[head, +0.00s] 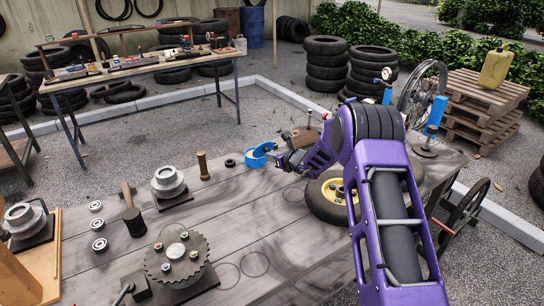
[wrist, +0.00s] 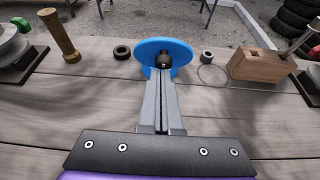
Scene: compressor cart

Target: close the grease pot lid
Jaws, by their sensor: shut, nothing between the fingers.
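The blue grease pot (head: 257,160) stands near the far edge of the grey workbench, with a pale inside showing in the head view. In the wrist view its blue round lid (wrist: 148,48) shows as a tilted disc with a black knob (wrist: 164,60), straight ahead of my fingers. My gripper (head: 279,160) is shut and empty, just right of the pot in the head view. Its fingertips (wrist: 163,78) reach close to the knob in the wrist view; I cannot tell whether they touch. The lower pot is mostly hidden behind the lid and fingers there.
A brass cylinder (head: 204,166) and a black ring (head: 230,163) stand left of the pot. A wooden block (wrist: 258,66) is to its right in the wrist view. A yellow-hubbed wheel (head: 323,209) lies under my arm. Bench boards between pot and gear (head: 177,262) are mostly clear.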

